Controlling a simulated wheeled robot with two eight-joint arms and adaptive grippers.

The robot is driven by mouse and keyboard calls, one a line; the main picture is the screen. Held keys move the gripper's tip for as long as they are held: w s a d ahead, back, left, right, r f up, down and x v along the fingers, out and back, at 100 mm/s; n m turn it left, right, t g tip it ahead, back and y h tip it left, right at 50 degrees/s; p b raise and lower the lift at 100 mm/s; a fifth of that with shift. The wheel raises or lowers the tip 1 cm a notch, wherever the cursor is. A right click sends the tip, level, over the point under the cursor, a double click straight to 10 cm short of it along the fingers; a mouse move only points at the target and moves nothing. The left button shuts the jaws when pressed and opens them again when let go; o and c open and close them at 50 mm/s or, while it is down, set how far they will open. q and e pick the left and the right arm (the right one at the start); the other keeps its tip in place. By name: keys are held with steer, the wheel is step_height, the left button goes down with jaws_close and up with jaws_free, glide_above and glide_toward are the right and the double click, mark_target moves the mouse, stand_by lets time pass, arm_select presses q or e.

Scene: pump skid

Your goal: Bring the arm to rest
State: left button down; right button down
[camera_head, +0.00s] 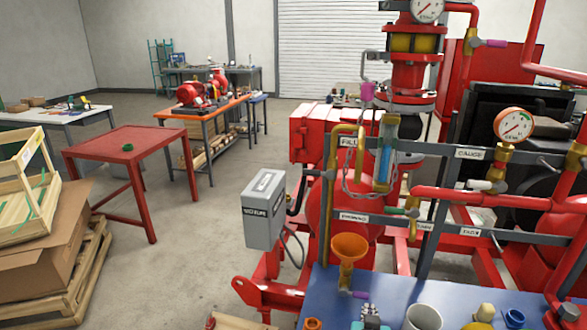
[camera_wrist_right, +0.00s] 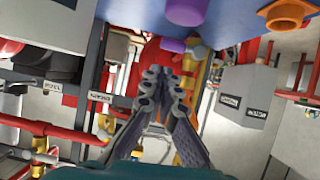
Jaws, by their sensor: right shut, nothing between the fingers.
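My right gripper (camera_head: 370,311) shows at the bottom edge of the head view, low over the blue bench top (camera_head: 394,285). Its grey fingers also show in the middle of the right wrist view (camera_wrist_right: 165,82), tips together and nothing between them. The fingers point toward the red pump skid (camera_head: 330,205). The right arm behind the gripper is out of the head view. My left gripper and arm are not in view.
An orange funnel (camera_head: 349,248), a white cup (camera_head: 424,317) and small parts are close around the gripper. Grey labelled rails and a pressure gauge (camera_head: 514,125) stand behind. A grey box (camera_head: 264,210) is at the left. Open floor lies beyond, toward a red table (camera_head: 115,143).

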steer(key=s+a+n+g+y, duration=0.3)
steer(key=s+g, duration=0.1)
steer(key=s, duration=1.1)
steer(key=shift+s+g+y, duration=0.15)
steer(key=shift+g+y, duration=0.25)
steer(key=shift+r, duration=0.1)
